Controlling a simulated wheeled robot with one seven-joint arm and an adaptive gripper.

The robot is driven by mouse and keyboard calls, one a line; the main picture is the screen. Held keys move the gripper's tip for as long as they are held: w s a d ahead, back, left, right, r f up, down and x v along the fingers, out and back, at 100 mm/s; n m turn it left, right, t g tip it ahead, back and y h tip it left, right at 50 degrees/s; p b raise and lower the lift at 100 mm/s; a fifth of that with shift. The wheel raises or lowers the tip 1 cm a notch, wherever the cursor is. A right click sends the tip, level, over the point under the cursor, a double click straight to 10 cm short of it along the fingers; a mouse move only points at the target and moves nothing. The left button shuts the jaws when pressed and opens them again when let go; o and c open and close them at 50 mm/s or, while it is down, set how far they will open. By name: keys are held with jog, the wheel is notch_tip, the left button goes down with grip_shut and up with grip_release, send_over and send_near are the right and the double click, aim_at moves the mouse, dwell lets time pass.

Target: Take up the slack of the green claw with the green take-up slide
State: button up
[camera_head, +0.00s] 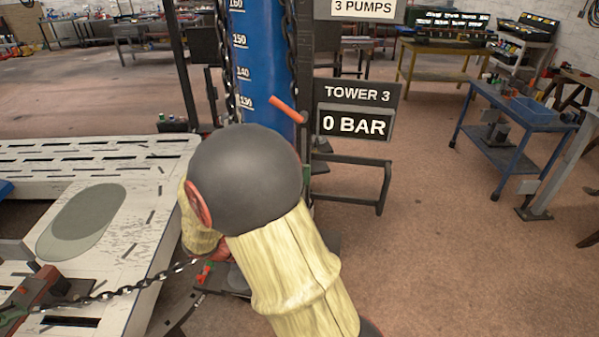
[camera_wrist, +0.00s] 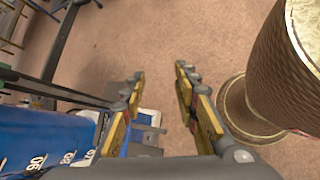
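My gripper (camera_wrist: 160,72) is open and empty in the wrist view, its two yellow fingers apart with bare floor between them. In the head view it is hidden behind my own arm. A green piece (camera_head: 12,316) shows at the lower left edge of the head view, cut off by the frame; it may be the green claw. A dark chain (camera_head: 140,283) runs from near it to the right, towards the tower foot, with a slight sag. I cannot make out the green take-up slide; my arm covers much of the tower's lower part.
The blue tower (camera_head: 262,55) stands behind my arm; its scale also shows in the wrist view (camera_wrist: 40,142). An orange-red handle (camera_head: 287,109) juts from it. The "TOWER 3 / 0 BAR" sign (camera_head: 357,110) is to its right. The white slotted bench (camera_head: 145,220) lies left.

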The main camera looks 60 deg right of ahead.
jog(key=w+d+r+n+h+p, duration=0.15)
jog(key=w+d+n+h, duration=0.35)
jog(key=d, duration=0.6)
jog(key=w+d+r+n+t+h, duration=0.2)
jog(key=w+d+r+n+h, duration=0.3)
jog(key=r, duration=0.3)
jog(key=shift+n, duration=0.3)
jog(key=shift+w+b+x, duration=0.15)
jog(key=shift+w+x, duration=0.05)
jog(key=shift+x, duration=1.45)
jog(key=shift+w+b+x, duration=0.15)
jog(key=shift+x, duration=1.45)
jog(key=shift+d+f, duration=0.1)
jog(key=shift+f, duration=0.05)
jog(key=shift+c, duration=0.8)
grip_shut()
